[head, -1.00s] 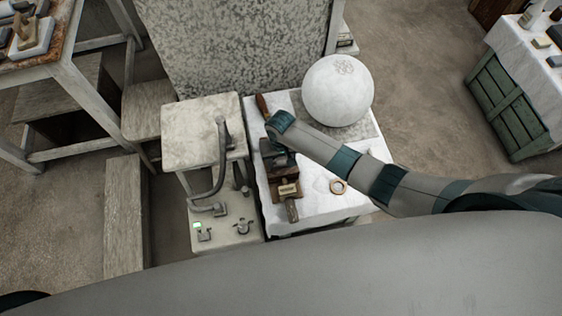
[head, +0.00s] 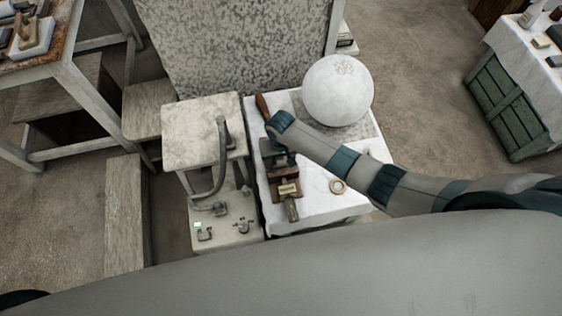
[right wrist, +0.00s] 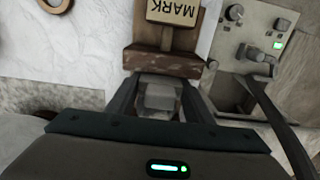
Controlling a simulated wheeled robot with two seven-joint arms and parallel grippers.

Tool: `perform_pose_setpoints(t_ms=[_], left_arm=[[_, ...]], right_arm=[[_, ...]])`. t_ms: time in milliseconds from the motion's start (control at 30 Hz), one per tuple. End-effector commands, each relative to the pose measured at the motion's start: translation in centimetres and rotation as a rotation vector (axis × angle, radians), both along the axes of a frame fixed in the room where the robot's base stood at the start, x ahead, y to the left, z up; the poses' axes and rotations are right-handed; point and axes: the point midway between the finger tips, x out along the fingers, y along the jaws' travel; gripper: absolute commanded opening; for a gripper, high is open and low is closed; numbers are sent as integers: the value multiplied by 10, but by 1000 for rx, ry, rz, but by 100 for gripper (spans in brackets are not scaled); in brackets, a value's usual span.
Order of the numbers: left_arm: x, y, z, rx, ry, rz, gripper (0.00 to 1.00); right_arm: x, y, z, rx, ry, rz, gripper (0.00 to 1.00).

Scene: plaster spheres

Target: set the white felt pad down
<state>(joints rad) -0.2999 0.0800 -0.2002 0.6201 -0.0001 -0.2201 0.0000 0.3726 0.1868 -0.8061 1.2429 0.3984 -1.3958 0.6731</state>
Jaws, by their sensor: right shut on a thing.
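My right gripper (right wrist: 160,88) is shut on a small pale grey-white block, the white felt pad (right wrist: 160,98), which shows between the two dark fingers in the right wrist view. A brown wooden piece lies just beyond the fingertips, with a block marked "MARK" (right wrist: 173,11) beyond it. In the head view my right gripper (head: 283,152) is mostly hidden under its own wrist, above the wooden fixture (head: 284,184). The pad is hidden there. I cannot tell whether the pad touches anything below. My left gripper is not in view.
A pale stand with a control panel (head: 225,222) is on the left. Bare cloth lies right of the fixture.

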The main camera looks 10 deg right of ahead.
Motion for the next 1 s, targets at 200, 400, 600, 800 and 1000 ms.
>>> perform_pose_setpoints(t_ms=[200, 400, 600, 800, 1000], left_arm=[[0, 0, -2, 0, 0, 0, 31], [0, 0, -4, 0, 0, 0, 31], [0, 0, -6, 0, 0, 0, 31], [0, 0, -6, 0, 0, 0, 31], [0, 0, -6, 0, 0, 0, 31]], right_arm=[[0, 0, -4, 0, 1, 0, 25], [0, 0, -8, 0, 1, -1, 25], [0, 0, -11, 1, 0, 0, 25], [0, 0, -13, 1, 0, 0, 54], [0, 0, -13, 0, 0, 0, 68]])
